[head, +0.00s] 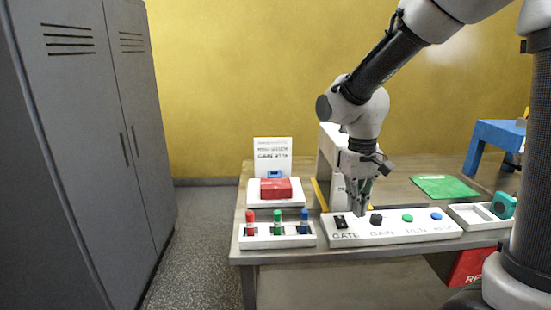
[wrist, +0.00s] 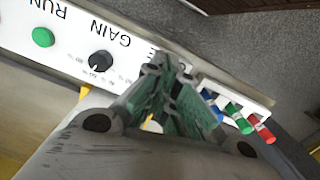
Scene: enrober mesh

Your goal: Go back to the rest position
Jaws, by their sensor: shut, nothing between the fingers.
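My gripper (head: 361,209) is shut and empty, pointing down just above the white control panel (head: 390,236) on the table. In the head view its tips are between the dark switch over GATE (head: 340,222) and the black GAIN knob (head: 376,219). In the wrist view the shut green-padded fingers (wrist: 172,75) cover part of the panel, including the GATE switch. The GAIN knob (wrist: 101,62) and the green RUN button (wrist: 43,37) show to their left. A blue button (head: 436,216) is at the panel's right end.
A white rack (head: 278,240) with red, green and blue pieces stands left of the panel. Behind it are a red block (head: 276,188) and a sign (head: 272,148). A white tray (head: 470,215) with a teal item (head: 503,205) is at the right. Grey cabinets (head: 80,120) stand left.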

